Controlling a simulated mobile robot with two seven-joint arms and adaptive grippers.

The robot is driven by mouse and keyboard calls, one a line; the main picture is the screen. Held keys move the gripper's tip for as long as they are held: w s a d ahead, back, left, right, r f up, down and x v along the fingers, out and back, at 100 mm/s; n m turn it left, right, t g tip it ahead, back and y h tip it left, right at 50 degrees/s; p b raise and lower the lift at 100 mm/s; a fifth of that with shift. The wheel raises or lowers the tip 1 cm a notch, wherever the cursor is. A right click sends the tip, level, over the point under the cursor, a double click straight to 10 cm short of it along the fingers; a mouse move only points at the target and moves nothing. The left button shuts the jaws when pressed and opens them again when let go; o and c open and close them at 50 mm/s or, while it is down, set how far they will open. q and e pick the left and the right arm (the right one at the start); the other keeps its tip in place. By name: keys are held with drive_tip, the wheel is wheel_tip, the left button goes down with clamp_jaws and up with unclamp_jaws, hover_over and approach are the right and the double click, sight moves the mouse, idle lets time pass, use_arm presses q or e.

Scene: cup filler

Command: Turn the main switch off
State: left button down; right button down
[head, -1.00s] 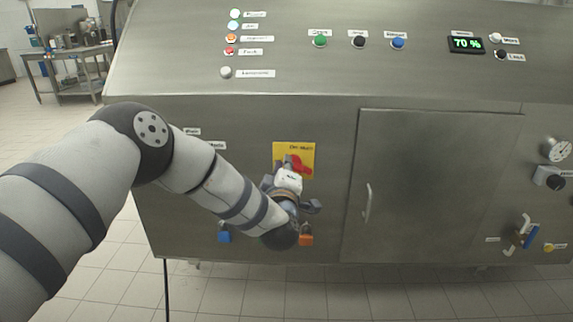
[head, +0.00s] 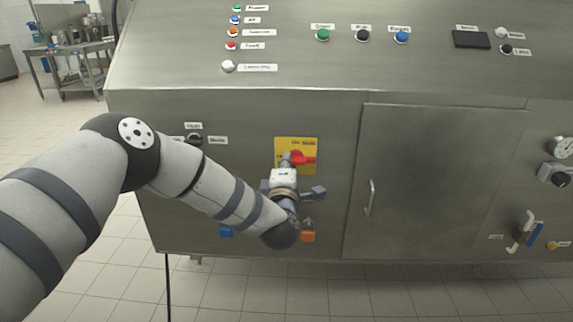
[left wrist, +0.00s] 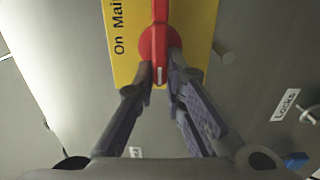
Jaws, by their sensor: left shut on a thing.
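The main switch is a red handle (head: 302,159) on a yellow plate (head: 310,143), low on the front of the steel machine. The handle lies level, along the line of the plate's lettering. In the left wrist view the red handle (left wrist: 154,38) has a white mark at its lower end, beside the plate's "On Main" lettering (left wrist: 119,27). My left gripper (left wrist: 160,72) is shut on the lower end of this handle, with one finger on each side. In the head view the gripper hides part of the switch. My right gripper is out of view.
A dark display (head: 471,39) and unlit-looking lamps are on the sloped panel above. A cabinet door (head: 430,180) with a handle is right of the switch. A small black knob (head: 195,139) is left. Orange (head: 308,237) and blue (head: 226,231) parts sit below.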

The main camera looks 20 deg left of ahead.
use_arm(q)
drive_tip(key=c, duration=1.7)
unclamp_jaws()
drive_tip(key=shift+o, duration=0.2)
drive_tip(key=v, duration=1.2)
